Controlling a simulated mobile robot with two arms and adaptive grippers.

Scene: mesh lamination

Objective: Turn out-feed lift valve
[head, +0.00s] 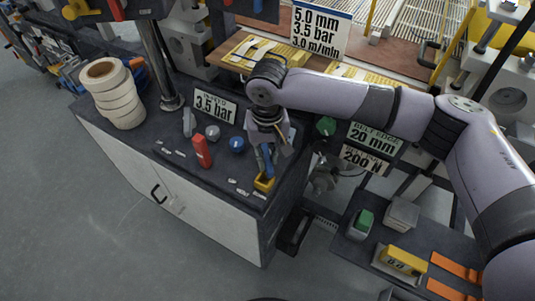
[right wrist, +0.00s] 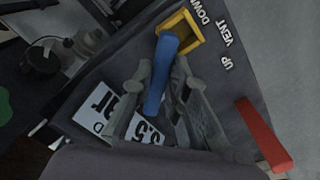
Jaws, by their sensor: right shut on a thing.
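The valve with a blue lever (head: 266,158) on a yellow base (head: 264,184) sits at the right front corner of the dark cabinet top. It also shows in the right wrist view, with the blue lever (right wrist: 160,75) rising from the yellow base (right wrist: 184,32). The words DOWN, VENT and UP are printed beside it. My right gripper (head: 268,148) reaches over it from above. In the wrist view my right gripper's fingers (right wrist: 161,92) lie on both sides of the blue lever, shut on it. My left gripper is not in view.
A red lever (head: 202,151), a blue knob (head: 237,145) and a grey lever (head: 188,122) stand left of the valve. A 3.5 bar sign (head: 214,106) stands behind. White tape rolls (head: 112,92) are stacked at the cabinet's left end. A green knob (head: 326,126) is to the right.

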